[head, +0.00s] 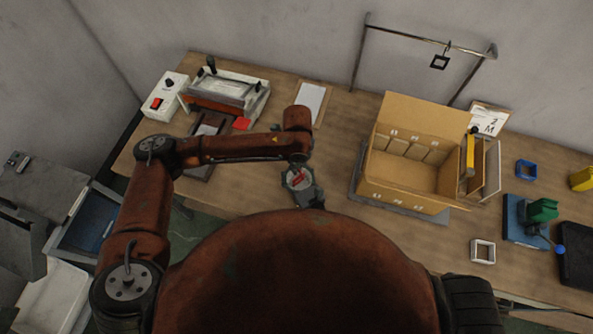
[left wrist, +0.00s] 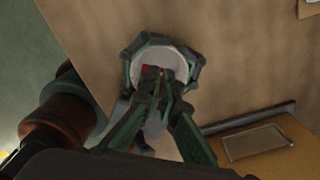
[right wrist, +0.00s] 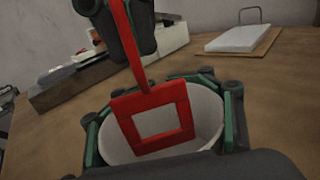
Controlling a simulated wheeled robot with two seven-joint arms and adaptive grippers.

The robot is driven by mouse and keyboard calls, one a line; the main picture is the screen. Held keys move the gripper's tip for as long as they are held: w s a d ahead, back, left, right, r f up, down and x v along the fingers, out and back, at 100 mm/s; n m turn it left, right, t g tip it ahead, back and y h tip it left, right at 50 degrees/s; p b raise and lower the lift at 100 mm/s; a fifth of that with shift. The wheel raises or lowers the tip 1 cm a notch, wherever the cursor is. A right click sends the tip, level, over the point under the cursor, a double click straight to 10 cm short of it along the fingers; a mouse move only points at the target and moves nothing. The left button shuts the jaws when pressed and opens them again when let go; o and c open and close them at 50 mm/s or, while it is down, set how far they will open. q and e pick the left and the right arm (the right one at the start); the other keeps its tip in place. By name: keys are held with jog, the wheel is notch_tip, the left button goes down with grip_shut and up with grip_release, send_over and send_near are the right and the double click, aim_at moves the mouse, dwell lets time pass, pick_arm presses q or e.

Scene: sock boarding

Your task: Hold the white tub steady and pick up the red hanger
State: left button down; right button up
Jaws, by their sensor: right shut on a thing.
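The white tub (right wrist: 195,125) is ringed by my right gripper (right wrist: 165,105), whose green-lined fingers close on both its sides. In the left wrist view the tub (left wrist: 155,62) shows from above, with the right gripper's fingers round it. The red hanger (right wrist: 154,118), a square frame with a long strip, stands at the tub's mouth in the right wrist view. My left gripper (left wrist: 164,72) points down over the tub, its fingertips close together by red bits of the hanger. Whether they grip it is unclear.
An open cardboard box (head: 400,205) stands on the workbench (head: 335,160) right of the left gripper. A press (head: 228,92) and a white control box (head: 165,97) stand at the back left. A metal rail (head: 425,43) rises behind the box. The front edge is close.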

pick_arm(q)
notch_tip(320, 180, up, 8)
jog(key=shift+f, duration=0.15)
pick_arm(e)
jog(key=o, duration=1.7)
jog(key=shift+c, duration=0.2)
jog(key=v, duration=1.2)
pick_arm(q)
jog(key=shift+s+f, duration=0.1)
pick_arm(e)
jog(key=shift+s, duration=0.1)
